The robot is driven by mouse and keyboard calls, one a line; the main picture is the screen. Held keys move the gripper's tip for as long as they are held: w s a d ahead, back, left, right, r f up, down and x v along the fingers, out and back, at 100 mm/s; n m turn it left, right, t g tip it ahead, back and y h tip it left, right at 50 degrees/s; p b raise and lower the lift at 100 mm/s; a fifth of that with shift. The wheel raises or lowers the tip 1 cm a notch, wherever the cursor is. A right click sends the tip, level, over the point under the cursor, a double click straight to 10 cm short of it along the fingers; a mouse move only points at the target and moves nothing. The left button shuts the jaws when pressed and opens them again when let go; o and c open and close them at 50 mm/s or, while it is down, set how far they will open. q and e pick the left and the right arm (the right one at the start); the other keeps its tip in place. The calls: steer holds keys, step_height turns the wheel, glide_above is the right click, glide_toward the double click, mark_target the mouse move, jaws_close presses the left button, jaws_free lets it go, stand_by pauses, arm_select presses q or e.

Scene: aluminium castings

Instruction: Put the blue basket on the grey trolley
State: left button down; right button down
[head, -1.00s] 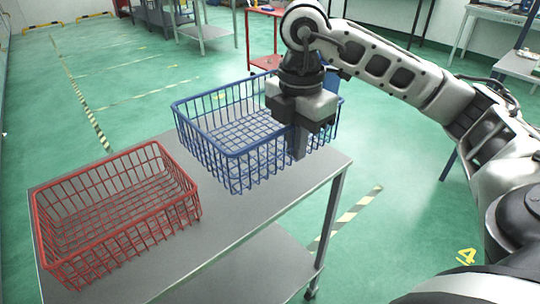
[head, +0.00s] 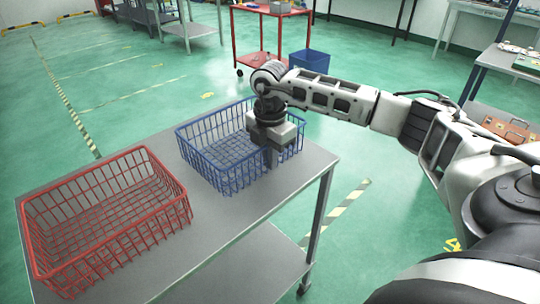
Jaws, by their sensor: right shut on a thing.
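The blue basket (head: 231,176), an open wire basket, is over the far right part of the grey trolley (head: 302,178). It looks level and at or very close to the top; I cannot tell for sure whether its bottom touches. My right gripper (head: 271,157) points down and is shut on the basket's near right rim, hiding part of that wall. The basket looks empty. My left gripper is not in view.
A red wire basket (head: 128,238) stands on the near left part of the trolley top, with a narrow bare strip between the baskets. A red trolley (head: 262,56) and a blue bin (head: 308,64) stand behind on the green floor.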

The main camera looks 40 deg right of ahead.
steer(key=shift+f, duration=0.15)
steer(key=c, duration=1.6)
jaws_free()
steer(key=shift+r, duration=0.2)
step_height(320, 180, up, 12)
